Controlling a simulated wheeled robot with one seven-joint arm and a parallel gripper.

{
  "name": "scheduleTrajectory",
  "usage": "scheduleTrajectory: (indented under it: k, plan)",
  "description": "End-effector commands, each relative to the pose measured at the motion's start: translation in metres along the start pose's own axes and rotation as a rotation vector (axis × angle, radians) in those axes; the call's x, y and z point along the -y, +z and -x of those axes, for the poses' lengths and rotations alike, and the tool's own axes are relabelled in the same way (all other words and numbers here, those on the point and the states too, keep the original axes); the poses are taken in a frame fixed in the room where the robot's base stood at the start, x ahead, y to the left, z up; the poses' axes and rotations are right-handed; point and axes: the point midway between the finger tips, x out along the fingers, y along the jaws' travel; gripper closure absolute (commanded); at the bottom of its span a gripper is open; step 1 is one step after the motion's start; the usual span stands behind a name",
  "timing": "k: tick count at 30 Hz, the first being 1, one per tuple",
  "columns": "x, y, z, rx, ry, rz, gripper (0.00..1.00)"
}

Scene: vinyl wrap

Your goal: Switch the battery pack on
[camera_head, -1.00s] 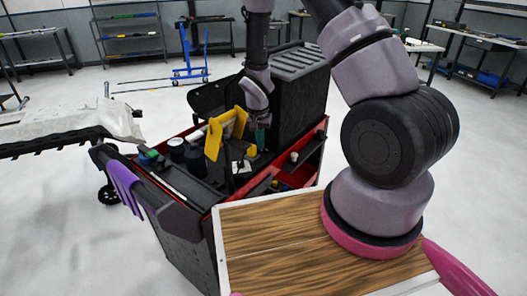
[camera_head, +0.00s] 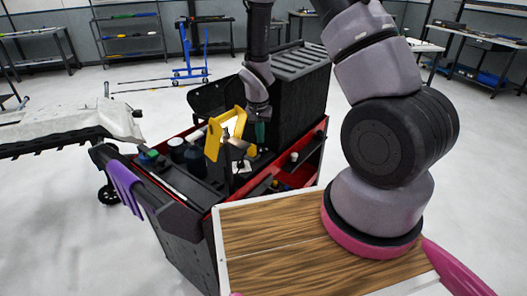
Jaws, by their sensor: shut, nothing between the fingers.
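My gripper (camera_head: 259,131) is small and dark in the head view, at the lower end of my arm. It points down over the tool cart, just right of a yellow tool (camera_head: 226,128), and is shut with nothing held. The yellow tool stands upright with an open frame shape and dark parts below it. I cannot make out a battery pack or its switch for certain; a dark shape around the foot of the yellow tool is too small to tell. Whether my gripper touches anything is not clear.
The black and red cart (camera_head: 312,150) carries several bottles and cans at its left and a tall black case (camera_head: 297,95) behind my gripper. A purple cloth or glove (camera_head: 124,186) hangs on its left edge. A wooden top (camera_head: 275,250) lies in front.

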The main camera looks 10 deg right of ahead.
Motion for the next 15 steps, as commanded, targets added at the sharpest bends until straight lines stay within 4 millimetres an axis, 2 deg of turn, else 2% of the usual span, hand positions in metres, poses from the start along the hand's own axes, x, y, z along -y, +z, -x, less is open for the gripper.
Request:
scheduleTrajectory:
  k: [15]
  plan:
    - [0.0,-0.005,0.037,0.0,0.0,0.001,1.0]
